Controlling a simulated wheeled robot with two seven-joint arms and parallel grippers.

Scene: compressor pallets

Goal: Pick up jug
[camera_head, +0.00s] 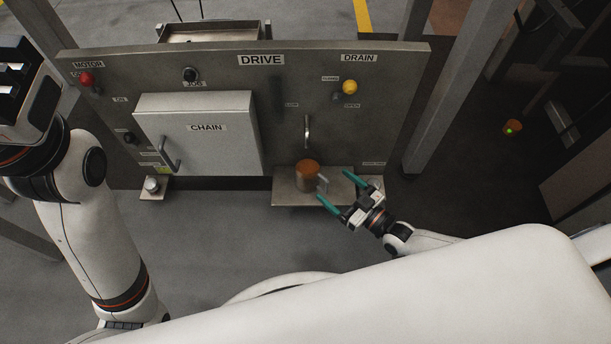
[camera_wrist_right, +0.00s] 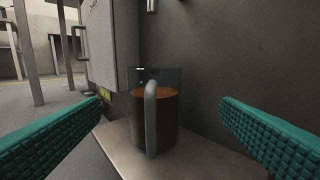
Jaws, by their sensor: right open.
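The jug (camera_head: 307,176) is a clear-walled vessel with orange-brown content, standing upright on a small metal shelf (camera_head: 290,198) under the drain spout (camera_head: 307,131). In the right wrist view the jug (camera_wrist_right: 170,121) stands ahead, its grey handle (camera_wrist_right: 151,120) facing me. My right gripper (camera_head: 336,187) is open, with its teal fingers pointing toward the jug from the lower right. In the wrist view the fingers (camera_wrist_right: 160,138) are spread on either side of the handle, nearer to me and apart from it. My left arm is at the left edge; its gripper (camera_head: 12,80) is only partly in view.
The grey drive panel (camera_head: 330,65) rises behind the jug. The chain cabinet (camera_head: 200,135) with a handle is to its left. A small shelf with a round metal item (camera_head: 152,184) is at lower left. A steel post (camera_head: 455,85) stands at right.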

